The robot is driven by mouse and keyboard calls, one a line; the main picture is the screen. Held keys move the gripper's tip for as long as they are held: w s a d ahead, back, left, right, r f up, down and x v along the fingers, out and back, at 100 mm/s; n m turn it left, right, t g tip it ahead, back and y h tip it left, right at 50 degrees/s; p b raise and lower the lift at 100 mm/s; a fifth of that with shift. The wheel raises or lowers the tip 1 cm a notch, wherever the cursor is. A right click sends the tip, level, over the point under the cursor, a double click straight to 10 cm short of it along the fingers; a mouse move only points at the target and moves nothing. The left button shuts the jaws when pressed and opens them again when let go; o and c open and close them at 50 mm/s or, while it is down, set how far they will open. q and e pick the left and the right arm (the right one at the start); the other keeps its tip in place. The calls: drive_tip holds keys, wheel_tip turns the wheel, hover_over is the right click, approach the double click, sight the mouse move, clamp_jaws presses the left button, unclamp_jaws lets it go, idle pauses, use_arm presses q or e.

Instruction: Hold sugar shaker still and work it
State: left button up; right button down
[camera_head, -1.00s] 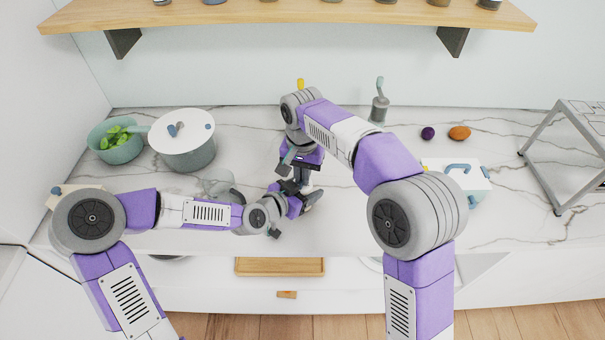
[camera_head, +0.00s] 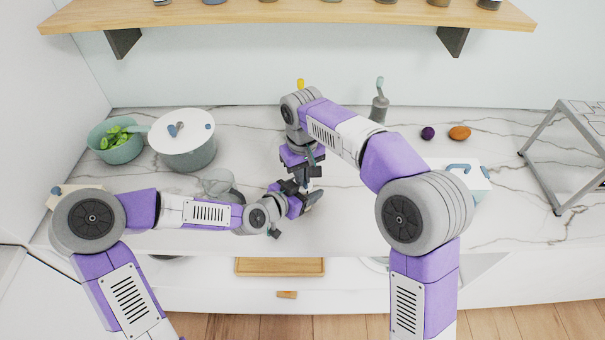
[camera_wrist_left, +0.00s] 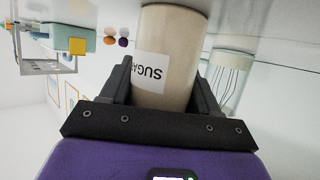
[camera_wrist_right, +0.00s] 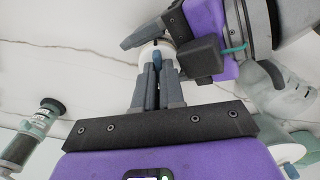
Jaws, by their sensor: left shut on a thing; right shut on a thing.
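The sugar shaker (camera_wrist_left: 165,45) is a beige cylinder with a white label reading "SUGA…" in the left wrist view. My left gripper (camera_wrist_left: 162,78) is shut around its body, one finger on each side. In the right wrist view the shaker's white top (camera_wrist_right: 148,50) shows beyond my right gripper (camera_wrist_right: 155,68). The right fingers are nearly together, shut on a small blue part (camera_wrist_right: 156,57) at that top. In the head view the right gripper (camera_head: 303,177) is above the left gripper (camera_head: 307,197), and both largely hide the shaker.
A clear jar (camera_head: 218,183) stands close behind my left forearm. A lidded pot (camera_head: 190,155) and a green pan (camera_head: 118,153) are at left. A grey bottle (camera_head: 379,108), plum (camera_head: 428,133), orange fruit (camera_head: 459,133), white-lidded box (camera_head: 475,176) and metal rack (camera_head: 550,165) are at right.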

drive_tip(key=n, duration=0.5)
idle(0.5)
drive_tip(key=c, duration=1.5)
unclamp_jaws()
drive_tip(key=shift+r, duration=0.1)
wheel_tip(320, 180, up, 12)
